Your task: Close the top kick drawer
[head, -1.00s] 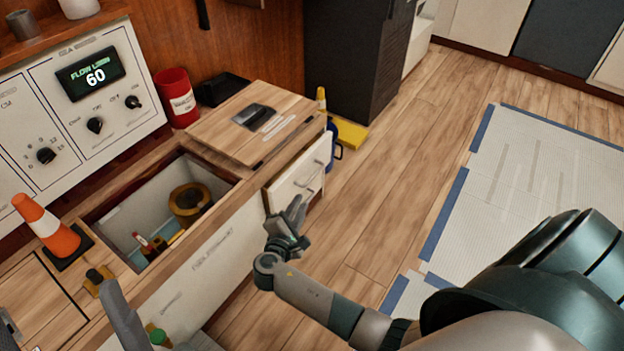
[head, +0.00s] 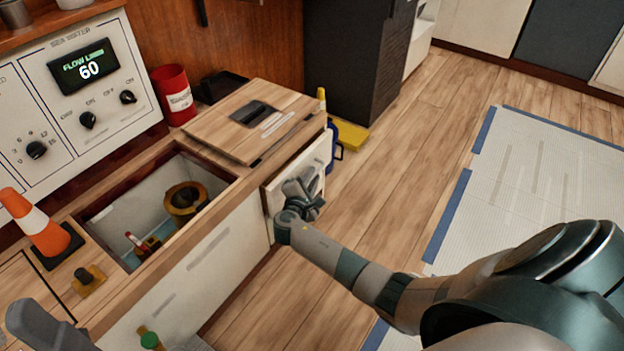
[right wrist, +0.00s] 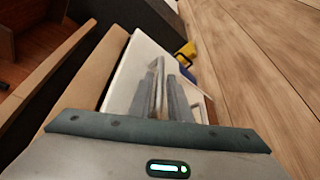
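The white drawer front (head: 308,160) is at the right end of the wooden counter in the head view, below the closed wooden lid. In the right wrist view the white front (right wrist: 139,62) is directly ahead of the fingers. My right gripper (head: 312,188) is at this front, over its lower middle, and hides part of it and the handle. I cannot tell whether the fingers touch it, their gap is unclear, and how far the drawer stands out is hard to judge. A grey part of my left arm (head: 45,328) shows at the bottom left; its finger state is unclear.
An open bin (head: 130,215) in the counter holds a yellow roll. A traffic cone (head: 38,225) and a red can (head: 176,97) stand on the counter. A blue jug (head: 333,150) and yellow object (head: 350,136) are beyond the drawer.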

